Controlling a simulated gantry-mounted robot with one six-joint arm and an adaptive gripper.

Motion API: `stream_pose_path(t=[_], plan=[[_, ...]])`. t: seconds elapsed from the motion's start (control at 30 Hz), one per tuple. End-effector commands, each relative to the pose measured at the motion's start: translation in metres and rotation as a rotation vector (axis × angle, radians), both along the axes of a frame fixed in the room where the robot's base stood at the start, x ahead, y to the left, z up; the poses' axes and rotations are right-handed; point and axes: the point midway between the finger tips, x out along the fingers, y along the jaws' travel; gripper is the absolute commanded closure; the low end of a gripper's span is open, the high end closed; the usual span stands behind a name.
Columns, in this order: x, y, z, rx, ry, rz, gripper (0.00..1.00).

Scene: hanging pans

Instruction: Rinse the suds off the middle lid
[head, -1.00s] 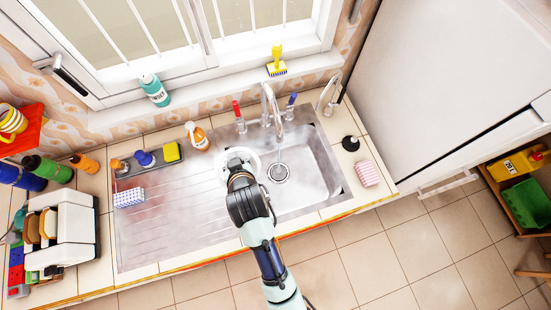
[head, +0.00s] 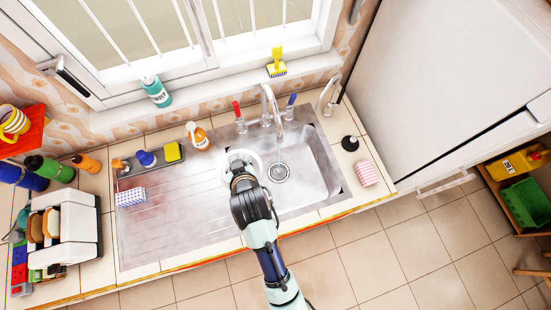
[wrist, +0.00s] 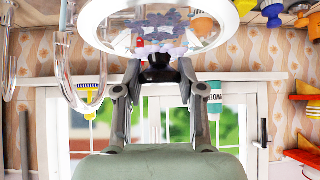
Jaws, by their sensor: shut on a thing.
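My gripper (head: 241,178) is shut on the black knob (wrist: 158,70) of a glass lid and holds it over the sink (head: 310,165). The lid (head: 229,158) has a white rim and also shows at the top of the wrist view (wrist: 122,38). Grey-purple suds (wrist: 165,25) cover part of its glass. In the head view the lid is left of the falling water and the drain (head: 279,173). The tap (head: 268,100) arches over the basin, and a thin stream of water (head: 280,148) falls from it. My gripper hides part of the lid there.
A red-handled valve (head: 237,108) and a blue-handled valve (head: 291,101) flank the tap. An orange spray bottle (head: 198,136) and a sponge tray (head: 150,163) stand behind the drainboard. A second curved spout (head: 328,95) is at the right. The drainboard (head: 175,215) is mostly clear.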

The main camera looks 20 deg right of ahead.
Motion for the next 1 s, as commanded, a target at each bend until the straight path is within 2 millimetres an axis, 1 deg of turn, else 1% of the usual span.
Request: stream_pose_path(t=[0.13,0.43,0.8,1.0], plan=[[0.006,0.003,0.002,0.0,-0.003,0.0,1.0],[0.007,0.003,0.001,0.0,-0.002,0.0,1.0],[-0.004,-0.001,0.002,0.001,-0.001,0.001,1.0],[-0.004,-0.002,0.001,0.001,-0.002,0.001,1.0]])
